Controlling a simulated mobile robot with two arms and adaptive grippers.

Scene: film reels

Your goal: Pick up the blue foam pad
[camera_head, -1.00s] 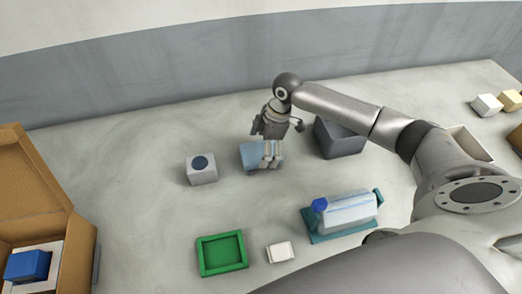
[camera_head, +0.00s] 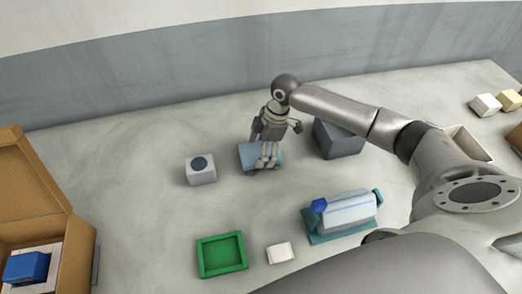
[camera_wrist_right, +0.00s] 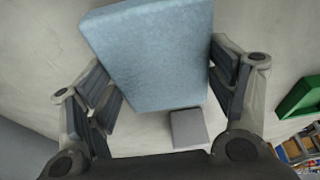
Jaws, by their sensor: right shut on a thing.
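The light blue foam pad (camera_head: 246,155) is near the middle of the table in the head view. My right gripper (camera_head: 266,164) comes down over it from above, and its fingers are shut on the pad. In the right wrist view the blue pad (camera_wrist_right: 155,55) fills the space between the two fingers of my right gripper (camera_wrist_right: 168,85). Whether the pad touches the table or is just clear of it I cannot tell. My left gripper does not show.
A white cube with a dark disc (camera_head: 201,171) stands left of the pad, and a dark grey box (camera_head: 340,138) stands right. A green tray (camera_head: 222,254), a small white block (camera_head: 280,252) and a bottle on a teal base (camera_head: 345,212) lie nearer. A cardboard box (camera_head: 35,205) is far left.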

